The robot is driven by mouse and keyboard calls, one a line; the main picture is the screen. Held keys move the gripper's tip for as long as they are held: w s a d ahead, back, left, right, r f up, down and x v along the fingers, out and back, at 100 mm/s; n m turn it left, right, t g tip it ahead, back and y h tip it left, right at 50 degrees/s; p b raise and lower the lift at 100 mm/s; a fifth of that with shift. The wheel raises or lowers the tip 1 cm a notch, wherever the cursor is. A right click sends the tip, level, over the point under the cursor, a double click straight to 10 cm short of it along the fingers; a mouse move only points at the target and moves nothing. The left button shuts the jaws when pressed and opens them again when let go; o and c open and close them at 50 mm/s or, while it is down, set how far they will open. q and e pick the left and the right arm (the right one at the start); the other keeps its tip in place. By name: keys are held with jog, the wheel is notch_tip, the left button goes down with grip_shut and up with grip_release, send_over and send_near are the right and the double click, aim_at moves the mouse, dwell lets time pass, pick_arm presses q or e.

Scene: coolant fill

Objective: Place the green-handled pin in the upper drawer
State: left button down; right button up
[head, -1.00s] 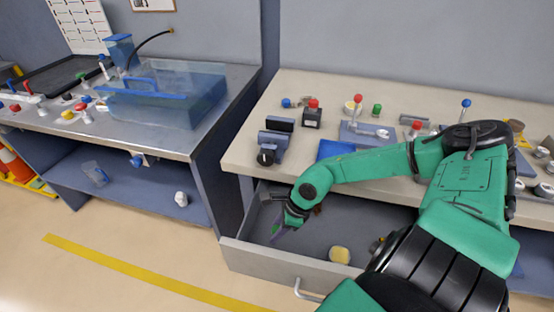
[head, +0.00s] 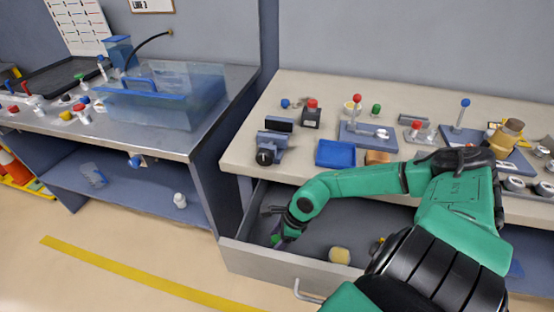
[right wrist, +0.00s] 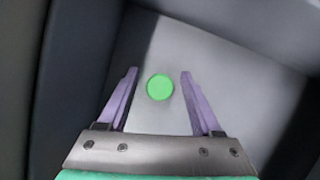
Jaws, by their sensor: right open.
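The upper drawer (head: 262,257) is pulled out below the right bench. My right gripper (head: 276,240) reaches down into its left end. In the right wrist view my right gripper (right wrist: 160,98) is open, with its two purple fingers apart. The round green handle end of the pin (right wrist: 160,88) shows between the fingertips, over the grey drawer floor. A bit of the green handle also shows in the head view (head: 275,239). The rest of the pin is hidden. My left gripper is not in view.
A yellowish round piece (head: 340,255) lies in the drawer, right of my gripper. Above it, the bench top (head: 245,150) carries a blue tray (head: 335,153), a camera-like black device (head: 270,147) and several knobbed fixtures. A blue-tinted tank (head: 165,98) stands on the left bench.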

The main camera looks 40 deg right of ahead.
jog(key=p+v, duration=0.5)
jog(key=v, duration=0.7)
jog(key=shift+s+r, duration=0.1)
